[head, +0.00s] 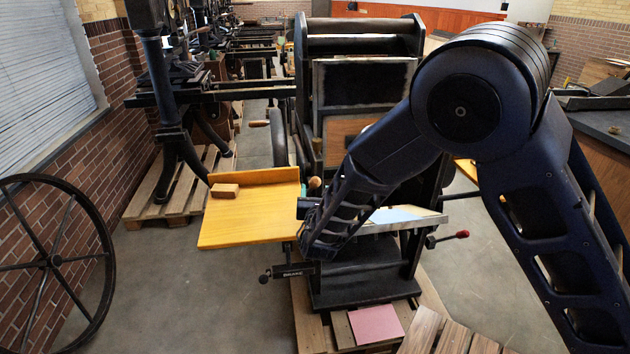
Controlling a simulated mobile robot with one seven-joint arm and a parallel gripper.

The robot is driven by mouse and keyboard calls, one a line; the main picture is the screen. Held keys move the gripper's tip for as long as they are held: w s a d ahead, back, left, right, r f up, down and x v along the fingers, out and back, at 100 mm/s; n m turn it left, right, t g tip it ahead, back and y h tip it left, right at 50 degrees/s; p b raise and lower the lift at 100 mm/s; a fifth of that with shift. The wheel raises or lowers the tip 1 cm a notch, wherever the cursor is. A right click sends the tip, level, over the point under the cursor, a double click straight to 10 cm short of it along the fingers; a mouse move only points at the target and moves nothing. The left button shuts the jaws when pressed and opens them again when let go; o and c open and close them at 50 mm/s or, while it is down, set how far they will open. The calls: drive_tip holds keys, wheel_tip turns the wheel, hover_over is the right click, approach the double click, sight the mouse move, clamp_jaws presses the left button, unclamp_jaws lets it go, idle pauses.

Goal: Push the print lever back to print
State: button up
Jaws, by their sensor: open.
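The press (365,82) stands in the middle of the head view, dark with a wooden panel. My arm reaches in from the right and bends down across its front. My gripper (308,212) is at the end of it, by the press's front left, small and dark; its jaws are open, and their tips are hard to make out. A lever with a red knob (462,234) sticks out at the press's lower right, apart from my gripper. A wooden knob (315,183) stands just above my gripper. I cannot tell which is the print lever; my arm hides part of the press.
A yellow wooden board (250,222) with a small block (224,191) juts out left of the press. A handle marked BRAKE (292,270) lies below it. A pink sheet (376,325) lies low in front. A spoked wheel (50,262) stands at far left. Floor between is clear.

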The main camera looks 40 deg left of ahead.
sight(315, 179)
drive_tip(key=x, duration=0.7)
clamp_jaws()
